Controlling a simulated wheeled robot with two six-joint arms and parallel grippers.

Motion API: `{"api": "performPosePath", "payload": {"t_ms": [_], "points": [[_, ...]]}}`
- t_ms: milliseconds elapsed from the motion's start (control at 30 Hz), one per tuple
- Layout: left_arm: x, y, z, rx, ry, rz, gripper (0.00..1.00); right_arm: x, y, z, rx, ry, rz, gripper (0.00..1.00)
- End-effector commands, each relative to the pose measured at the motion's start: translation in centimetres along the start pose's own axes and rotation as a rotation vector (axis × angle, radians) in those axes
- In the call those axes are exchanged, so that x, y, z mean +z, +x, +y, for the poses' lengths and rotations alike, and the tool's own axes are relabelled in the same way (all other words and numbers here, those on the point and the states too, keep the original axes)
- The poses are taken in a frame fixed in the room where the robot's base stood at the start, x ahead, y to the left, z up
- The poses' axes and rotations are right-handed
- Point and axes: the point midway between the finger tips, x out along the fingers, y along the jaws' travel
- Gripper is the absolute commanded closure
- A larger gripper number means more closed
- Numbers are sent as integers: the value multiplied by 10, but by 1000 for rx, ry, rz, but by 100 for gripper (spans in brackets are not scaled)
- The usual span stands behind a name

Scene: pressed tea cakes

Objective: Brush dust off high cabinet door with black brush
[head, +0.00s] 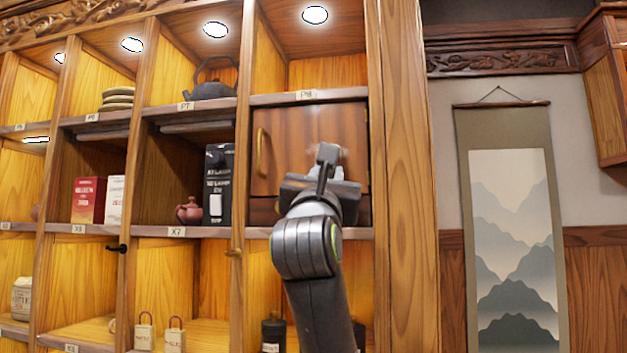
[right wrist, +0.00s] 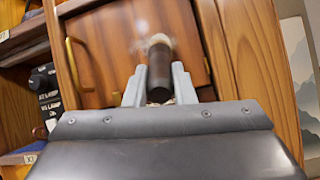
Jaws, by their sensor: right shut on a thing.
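The high cabinet door (head: 295,150) is brown wood with a brass handle (head: 261,152) on its left side. It is shut, below the shelf label P8. My right gripper (head: 325,175) is in front of the door's right half. In the right wrist view, my right gripper (right wrist: 158,84) is shut on the black brush (right wrist: 159,72), whose pale bristle end points at the door (right wrist: 100,45). A faint whitish haze of dust (right wrist: 170,42) shows around the bristles. Whether the bristles touch the door is hard to tell. My left gripper is not in view.
A dark teapot (head: 210,88) stands on the shelf to the upper left. A black box (head: 218,185) and a small clay teapot (head: 188,211) stand left of the door. A wooden post (head: 405,190) and a hanging scroll (head: 515,240) are to the right.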

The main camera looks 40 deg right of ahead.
Motion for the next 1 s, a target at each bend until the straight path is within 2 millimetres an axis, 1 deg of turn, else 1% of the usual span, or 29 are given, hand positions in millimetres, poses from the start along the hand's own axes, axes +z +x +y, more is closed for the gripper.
{"api": "performPosePath", "payload": {"t_ms": [167, 433, 600, 767, 867, 1000], "points": [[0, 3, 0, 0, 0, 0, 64, 1, 0, -6, -1, 0, -1, 100], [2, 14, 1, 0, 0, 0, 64, 4, 0, -29, -3, -2, -1, 100], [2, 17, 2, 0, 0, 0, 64, 6, 0, -35, -1, -1, 1, 100], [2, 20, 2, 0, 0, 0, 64, 6, 0, -35, 0, 0, 1, 100], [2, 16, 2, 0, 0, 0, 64, 6, 0, -29, 2, 1, 3, 100], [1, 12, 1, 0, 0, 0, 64, 4, 1, -16, 3, 0, 3, 100]]}}
